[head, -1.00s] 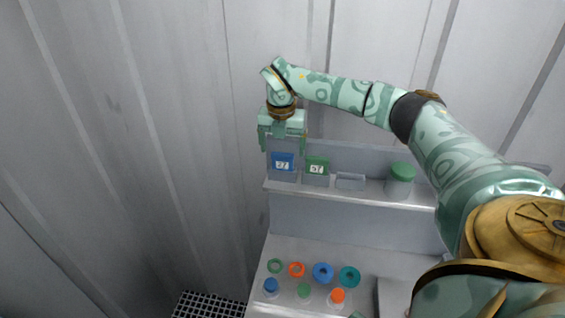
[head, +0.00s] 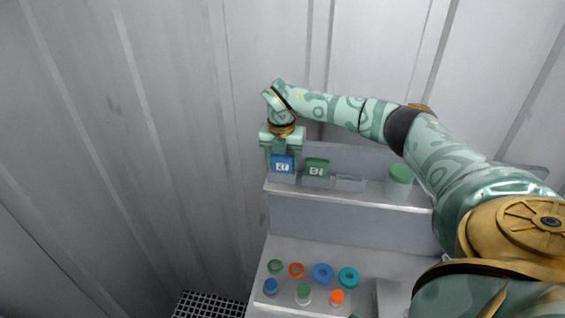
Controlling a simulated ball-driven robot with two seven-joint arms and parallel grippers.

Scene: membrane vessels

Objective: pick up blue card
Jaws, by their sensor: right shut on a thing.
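The blue card (head: 283,164) with a white label stands upright in a holder on the upper shelf, at its left end. My right gripper (head: 282,157) points down over it, with its fingers on either side of the card, shut on it. The card's lower part is hidden in the holder. My left gripper is not in the head view.
A green card (head: 317,167) stands in a holder just right of the blue one, close to my right gripper. An empty holder (head: 350,183) and a green-lidded jar (head: 399,183) follow along the shelf (head: 350,197). Several rings and small capped vessels sit on the lower surface (head: 310,252).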

